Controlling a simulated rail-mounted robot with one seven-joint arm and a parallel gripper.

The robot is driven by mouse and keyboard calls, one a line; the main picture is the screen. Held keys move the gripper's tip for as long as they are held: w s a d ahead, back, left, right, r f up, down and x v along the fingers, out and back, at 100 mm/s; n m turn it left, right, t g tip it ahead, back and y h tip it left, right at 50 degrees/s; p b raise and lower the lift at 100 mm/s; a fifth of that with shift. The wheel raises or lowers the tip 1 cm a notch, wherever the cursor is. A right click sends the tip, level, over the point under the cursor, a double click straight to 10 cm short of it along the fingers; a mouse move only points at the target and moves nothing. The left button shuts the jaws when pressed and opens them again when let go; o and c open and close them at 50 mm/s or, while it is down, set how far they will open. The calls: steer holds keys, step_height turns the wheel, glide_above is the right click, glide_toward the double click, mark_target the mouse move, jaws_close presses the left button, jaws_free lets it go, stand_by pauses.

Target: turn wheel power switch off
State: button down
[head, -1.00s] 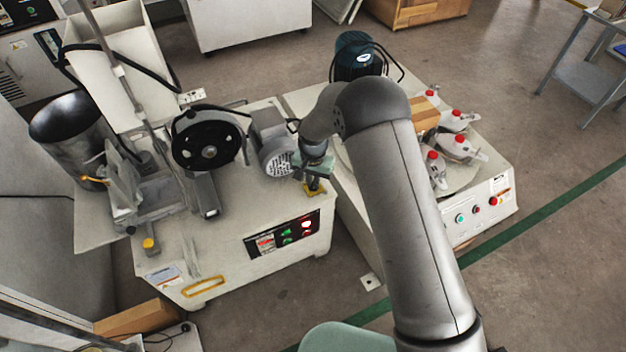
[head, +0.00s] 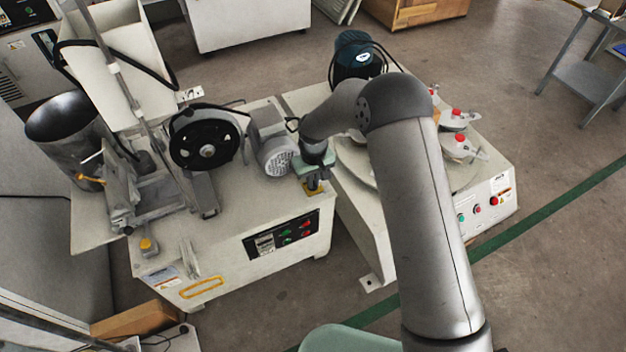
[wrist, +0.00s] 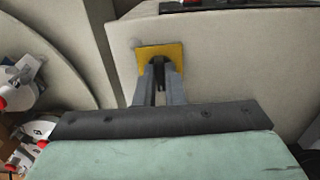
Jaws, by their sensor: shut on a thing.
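The power switch is a dark knob (wrist: 159,66) on a square yellow plate (wrist: 177,50), on the side of the cream wheel machine (head: 215,240). In the head view the yellow plate (head: 313,187) shows just below my gripper (head: 314,181), near the machine's right corner. In the wrist view my gripper (wrist: 159,84) has its two grey fingers closed around the dark knob, in front of the plate. The fingers partly hide the knob, and I cannot read its exact angle. The black control panel (head: 282,236) has green and red buttons; its red lamp looks dim.
The black wheel (head: 204,137) and grey motor (head: 277,152) sit on top of the machine. A second machine with a round table and red-capped flasks (head: 459,146) stands to the right.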

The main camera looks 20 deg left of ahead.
steer(key=n, duration=0.4)
steer(key=shift+n, duration=0.3)
steer(key=n, duration=0.4)
steer(key=shift+w, duration=0.15)
steer(key=shift+d+n, duration=0.1)
steer(key=shift+n, duration=0.2)
steer(key=c, duration=1.5)
jaws_free()
step_height(320, 180, up, 18)
steer(key=p, duration=0.3)
steer(key=shift+f, duration=0.25)
